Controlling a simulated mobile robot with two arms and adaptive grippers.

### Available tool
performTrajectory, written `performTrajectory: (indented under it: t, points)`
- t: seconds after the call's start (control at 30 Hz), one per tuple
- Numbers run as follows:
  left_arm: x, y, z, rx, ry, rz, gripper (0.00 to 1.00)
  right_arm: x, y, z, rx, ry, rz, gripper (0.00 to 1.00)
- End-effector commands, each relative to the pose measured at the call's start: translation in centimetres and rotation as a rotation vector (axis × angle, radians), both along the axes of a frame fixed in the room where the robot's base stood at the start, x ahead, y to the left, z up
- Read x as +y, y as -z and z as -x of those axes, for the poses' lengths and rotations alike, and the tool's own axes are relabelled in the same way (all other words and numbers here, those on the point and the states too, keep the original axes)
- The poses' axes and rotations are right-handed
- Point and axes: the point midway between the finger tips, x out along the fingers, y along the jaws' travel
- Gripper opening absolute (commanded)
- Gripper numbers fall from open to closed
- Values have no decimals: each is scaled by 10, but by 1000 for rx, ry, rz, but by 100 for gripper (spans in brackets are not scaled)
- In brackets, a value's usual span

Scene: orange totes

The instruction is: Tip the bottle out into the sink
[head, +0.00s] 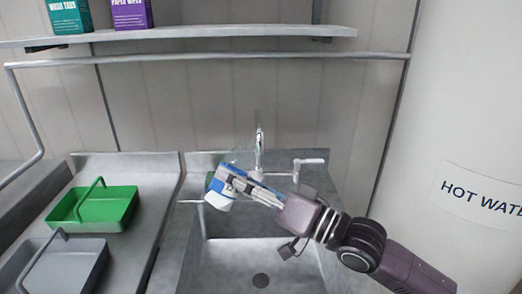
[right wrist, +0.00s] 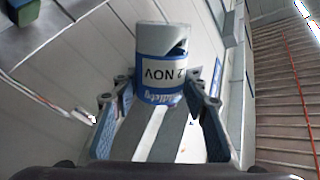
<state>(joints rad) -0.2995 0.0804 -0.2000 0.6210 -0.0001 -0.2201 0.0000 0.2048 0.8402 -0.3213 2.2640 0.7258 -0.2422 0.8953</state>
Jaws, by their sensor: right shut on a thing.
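The bottle (head: 220,200), white with a blue label, is held above the left part of the steel sink (head: 216,250). It is tilted, with a white end pointing down and left in the head view. My right gripper (head: 232,182) reaches in from the right and is shut on the bottle. In the right wrist view the bottle (right wrist: 162,70) stands between the fingers of the gripper (right wrist: 155,102), with upside-down lettering on its label. I cannot tell whether anything is flowing out. My left gripper is not in view.
A tap (head: 259,150) stands behind the sink, close to the bottle. A green caddy (head: 122,208) and a grey caddy (head: 75,268) sit on the left counter. A shelf (head: 200,33) with boxes and a rail run above. A white "HOT WATER" cylinder (head: 460,120) fills the right side.

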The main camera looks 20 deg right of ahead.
Motion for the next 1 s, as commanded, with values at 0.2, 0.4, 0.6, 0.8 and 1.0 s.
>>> performTrajectory:
  t: [0.2, 0.4, 0.6, 0.8, 1.0]
  points:
    - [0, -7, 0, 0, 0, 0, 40, 4, -13, 2, 68, -1, -129, 16]
    - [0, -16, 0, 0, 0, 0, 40, 7, -22, 4, 131, -1, -244, 16]
    - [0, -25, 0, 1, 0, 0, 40, 10, -32, 6, 193, -1, -358, 16]
    - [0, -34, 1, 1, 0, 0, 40, 12, -42, 7, 256, 0, -472, 16]
    - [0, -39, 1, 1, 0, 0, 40, 6, -50, 4, 314, 0, -577, 16]
